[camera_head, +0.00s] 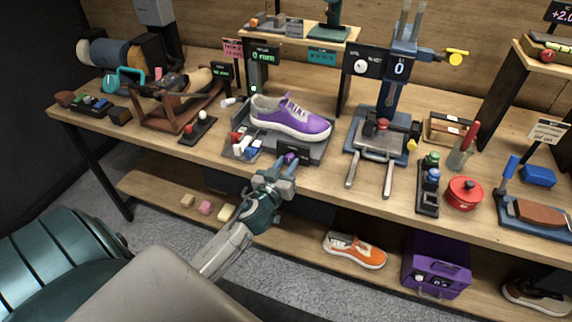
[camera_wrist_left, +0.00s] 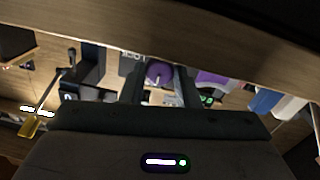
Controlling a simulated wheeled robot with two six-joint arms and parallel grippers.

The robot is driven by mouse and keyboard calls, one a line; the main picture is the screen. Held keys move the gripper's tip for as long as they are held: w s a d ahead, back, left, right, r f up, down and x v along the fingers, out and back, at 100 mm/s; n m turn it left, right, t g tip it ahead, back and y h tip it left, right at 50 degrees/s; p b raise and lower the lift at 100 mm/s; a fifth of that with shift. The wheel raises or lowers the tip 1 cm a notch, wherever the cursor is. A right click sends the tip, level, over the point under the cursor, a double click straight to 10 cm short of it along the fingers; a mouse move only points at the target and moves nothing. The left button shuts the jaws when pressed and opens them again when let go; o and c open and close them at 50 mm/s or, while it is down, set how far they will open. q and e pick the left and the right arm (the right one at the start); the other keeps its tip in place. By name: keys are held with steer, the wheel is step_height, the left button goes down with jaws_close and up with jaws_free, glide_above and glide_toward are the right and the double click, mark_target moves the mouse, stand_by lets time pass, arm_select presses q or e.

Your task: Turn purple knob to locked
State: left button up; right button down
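The purple knob (camera_head: 291,158) sits at the front edge of the grey fixture (camera_head: 318,150) that holds a purple sneaker (camera_head: 290,118). My left gripper (camera_head: 281,168) reaches up to it from the front of the bench. In the left wrist view the knob (camera_wrist_left: 158,72) shows between my two spread fingers (camera_wrist_left: 160,84). Whether either finger touches the knob, I cannot tell. A small dark label panel stands just behind the knob; its text is too small to read. My right gripper is not in view.
Left of the knob are small red, white and blue pieces (camera_head: 243,146). To the right stands a press with two forward rods (camera_head: 370,175), then a red pot (camera_head: 463,193). The lower shelf holds an orange sneaker (camera_head: 354,250) and a purple box (camera_head: 436,265).

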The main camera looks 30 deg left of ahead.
arm_select(q)
steer(key=shift+c, duration=1.2)
steer(key=shift+m, duration=0.3)
steer(key=m+p, duration=0.1)
steer(key=m, duration=0.3)
steer(key=m+p, duration=0.1)
steer(key=m, duration=0.3)
steer(key=shift+d+r+m, duration=0.1)
steer(key=shift+m, duration=0.3)
steer(key=m+p, duration=0.1)
steer(key=m, duration=0.1)
steer(key=shift+m+g, duration=0.3)
steer(key=m, duration=0.3)
steer(key=shift+y+p, duration=0.3)
steer(key=shift+p, duration=0.05)
steer(key=shift+m+p, duration=0.3)
steer(key=shift+m, duration=0.9)
